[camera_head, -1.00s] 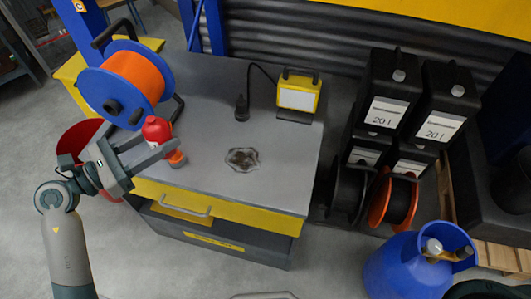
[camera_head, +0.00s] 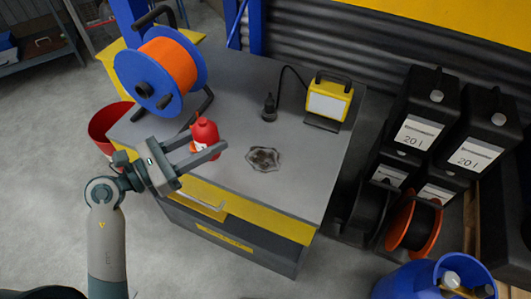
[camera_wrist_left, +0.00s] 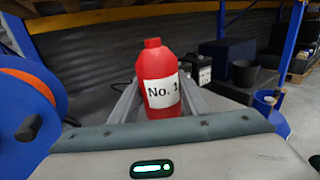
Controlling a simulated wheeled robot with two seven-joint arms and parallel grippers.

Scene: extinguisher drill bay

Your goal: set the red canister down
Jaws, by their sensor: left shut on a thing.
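The red canister (camera_head: 205,131) is between the fingers of my left gripper (camera_head: 207,150), which is shut on it. In the head view it stands out over the left front part of the grey bench top (camera_head: 300,175). Its lower part is hidden by the fingers, so I cannot tell whether it touches the bench. In the left wrist view the canister (camera_wrist_left: 160,65) looks upright, with a white label reading "No. 1". My right gripper is not in view.
An orange cable reel with blue flanges (camera_head: 195,62) stands behind the canister. A yellow work lamp (camera_head: 329,100) and a black plug (camera_head: 269,108) are further back. The front right bench top is clear.

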